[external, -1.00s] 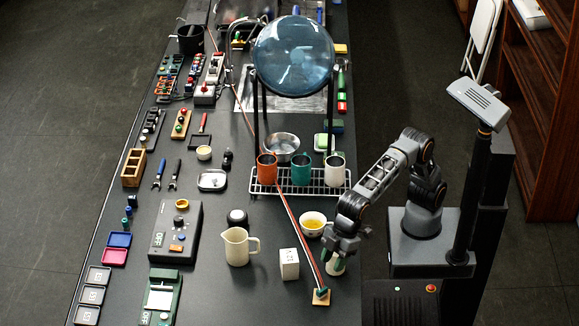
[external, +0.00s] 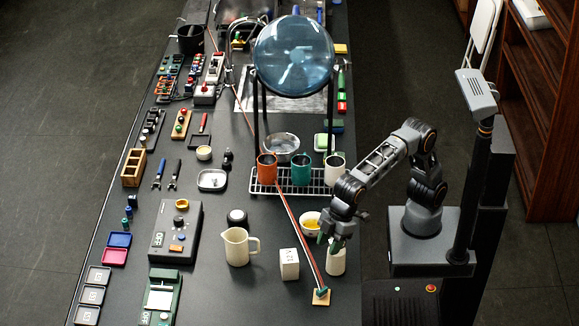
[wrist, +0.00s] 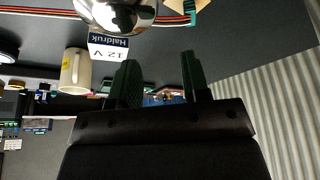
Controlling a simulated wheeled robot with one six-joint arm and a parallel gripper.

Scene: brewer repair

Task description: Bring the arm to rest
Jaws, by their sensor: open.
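My gripper (external: 335,240) hangs over the right edge side of the black bench in the external view, pointing down. Its two dark green fingers are apart in the wrist view (wrist: 160,75), with nothing between them. A pale, upright cylindrical object (external: 336,262) stands on the bench just below the fingertips. I cannot tell whether the fingertips touch it. My arm is bent, reaching left from its base at the right.
A white block (external: 289,264) and a cream jug (external: 237,246) stand to the left. A bowl with yellow contents (external: 311,224) is partly hidden behind my gripper. Orange, teal and white mugs stand on a wire rack (external: 300,189). A cable ends at a small wooden plate (external: 321,297).

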